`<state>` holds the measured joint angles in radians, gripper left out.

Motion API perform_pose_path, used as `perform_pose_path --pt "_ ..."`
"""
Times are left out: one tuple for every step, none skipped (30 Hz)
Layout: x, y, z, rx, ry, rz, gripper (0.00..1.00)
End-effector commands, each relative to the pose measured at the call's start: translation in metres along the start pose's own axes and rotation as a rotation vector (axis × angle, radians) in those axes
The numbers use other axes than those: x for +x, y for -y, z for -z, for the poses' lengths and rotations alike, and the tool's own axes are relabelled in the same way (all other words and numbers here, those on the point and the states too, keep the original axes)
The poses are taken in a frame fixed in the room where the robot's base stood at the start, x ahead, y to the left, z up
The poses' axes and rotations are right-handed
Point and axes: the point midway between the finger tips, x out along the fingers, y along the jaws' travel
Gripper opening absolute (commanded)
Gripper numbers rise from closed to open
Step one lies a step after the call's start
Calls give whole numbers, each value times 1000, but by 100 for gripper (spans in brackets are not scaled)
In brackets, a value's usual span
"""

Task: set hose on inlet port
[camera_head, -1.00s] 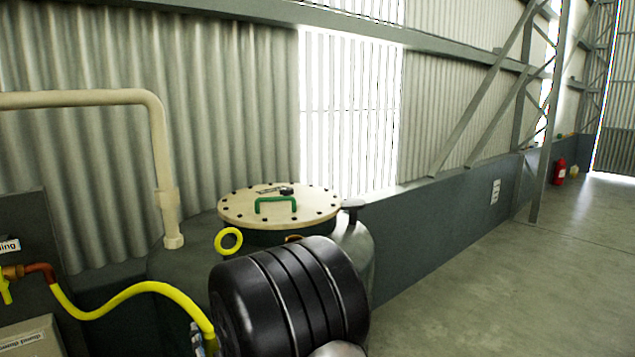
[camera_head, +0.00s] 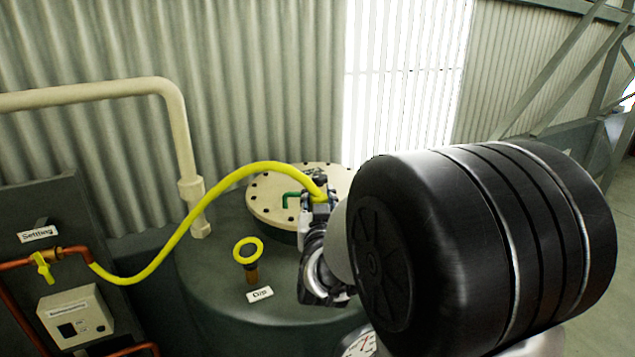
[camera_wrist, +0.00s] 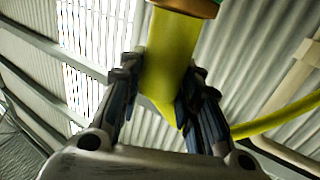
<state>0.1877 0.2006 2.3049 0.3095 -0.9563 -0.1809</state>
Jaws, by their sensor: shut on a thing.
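The yellow hose (camera_head: 178,232) runs from a copper pipe with a yellow valve at the left and arches up to my gripper (camera_head: 318,192). In the wrist view my gripper (camera_wrist: 160,95) is shut on the yellow hose (camera_wrist: 168,60), one finger on each side of it. A copper-coloured end (camera_wrist: 190,8) of the hose shows at the top edge of the wrist view. In the head view my gripper is in front of the tank's round bolted lid (camera_head: 268,208). The hose end there is too small to make out.
The dark tank (camera_head: 215,285) carries a yellow ring (camera_head: 248,250) on a short stem, beside a label reading "Dip" (camera_head: 260,295). A cream pipe (camera_head: 180,130) stands behind it.

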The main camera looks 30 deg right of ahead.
Motion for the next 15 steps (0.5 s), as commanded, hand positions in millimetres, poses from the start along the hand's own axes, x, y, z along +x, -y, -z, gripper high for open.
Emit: perform_pose_path --pt "0 0 2 0 -4 1 0" --pt "0 0 1 0 -4 1 0" --pt "0 0 0 0 -4 1 0" --pt "0 0 0 0 -4 1 0" --pt "0 0 -2 0 -3 1 0" --pt "0 0 -3 0 -3 1 0" --pt "0 0 -5 0 -3 1 0" --pt "0 0 -7 0 -3 1 0" --pt "0 0 -10 0 -2 1 0" --pt "0 0 -13 0 -3 1 0" --pt "0 0 -15 0 -3 1 0" --pt "0 0 -20 -1 -2 1 0" --pt "0 0 -23 -1 -2 1 0" --pt "0 0 -26 -1 -1 1 0" --pt "0 0 -30 -1 -2 1 0"
